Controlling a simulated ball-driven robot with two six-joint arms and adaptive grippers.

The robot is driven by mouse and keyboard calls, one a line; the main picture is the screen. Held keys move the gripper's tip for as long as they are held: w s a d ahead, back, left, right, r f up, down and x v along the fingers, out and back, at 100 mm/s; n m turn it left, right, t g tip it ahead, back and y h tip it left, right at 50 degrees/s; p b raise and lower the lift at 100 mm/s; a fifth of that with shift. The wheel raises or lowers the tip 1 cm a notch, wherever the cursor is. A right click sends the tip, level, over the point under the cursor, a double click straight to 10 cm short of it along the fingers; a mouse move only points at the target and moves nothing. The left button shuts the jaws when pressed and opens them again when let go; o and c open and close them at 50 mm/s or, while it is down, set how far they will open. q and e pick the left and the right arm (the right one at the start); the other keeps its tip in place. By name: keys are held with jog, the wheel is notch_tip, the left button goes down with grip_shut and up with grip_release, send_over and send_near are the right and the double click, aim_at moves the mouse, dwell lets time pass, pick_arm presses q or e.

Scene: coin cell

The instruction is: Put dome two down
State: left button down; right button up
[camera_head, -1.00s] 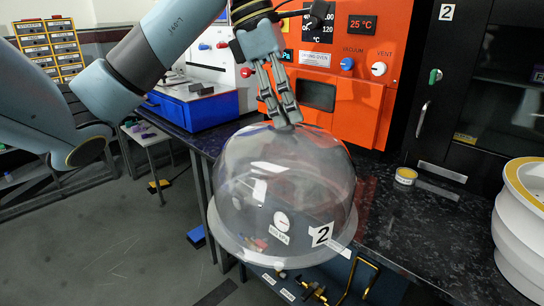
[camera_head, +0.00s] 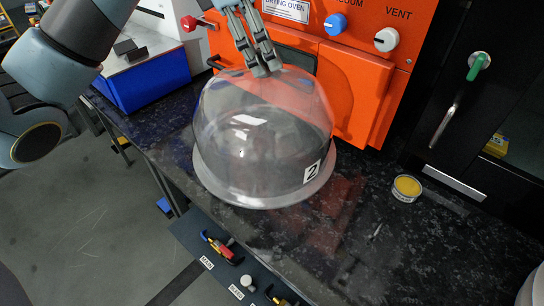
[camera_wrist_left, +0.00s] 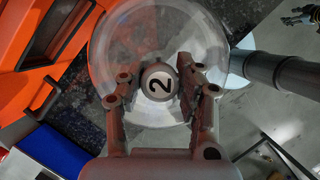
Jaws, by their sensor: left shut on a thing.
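Dome two (camera_head: 255,150) is a clear glass dome with a pale rim and a white "2" label, in the middle of the head view. It is upright over the dark speckled worktop (camera_head: 400,250); I cannot tell whether its rim touches the surface. My left gripper (camera_head: 262,72) is shut on the knob at the top of the dome. My right gripper is not in view.
The orange drying oven (camera_head: 360,90) stands close behind the dome. A blue box (camera_head: 150,78) is at the left, a small yellow-topped tin (camera_head: 406,188) at the right. A black cabinet (camera_head: 480,100) bounds the right side. Free worktop lies to the dome's right and front right.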

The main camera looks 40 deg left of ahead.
aim_at(265, 77)
pick_arm(q)
jog(key=shift+d+r+p, duration=0.4)
jog(key=shift+d+p, duration=0.05)
jog(key=shift+d, duration=0.05)
jog(key=shift+d+f, duration=0.15)
jog(key=f, duration=0.2)
jog(key=f+p, duration=0.1)
jog(key=f, duration=0.2)
jog(key=shift+s+d+f, duration=0.1)
jog(key=shift+s+f, duration=0.1)
jog(key=shift+f, duration=0.15)
notch_tip(265, 77, down, 4)
jog(key=shift+r, duration=0.1)
jog(key=shift+f+p, duration=0.25)
jog(key=shift+p, duration=0.05)
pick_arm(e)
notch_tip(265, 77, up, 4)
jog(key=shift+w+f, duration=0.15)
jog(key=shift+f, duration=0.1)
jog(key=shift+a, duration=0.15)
pick_arm(q)
jog(key=shift+f, duration=0.2)
jog(key=c, duration=0.9)
grip_release()
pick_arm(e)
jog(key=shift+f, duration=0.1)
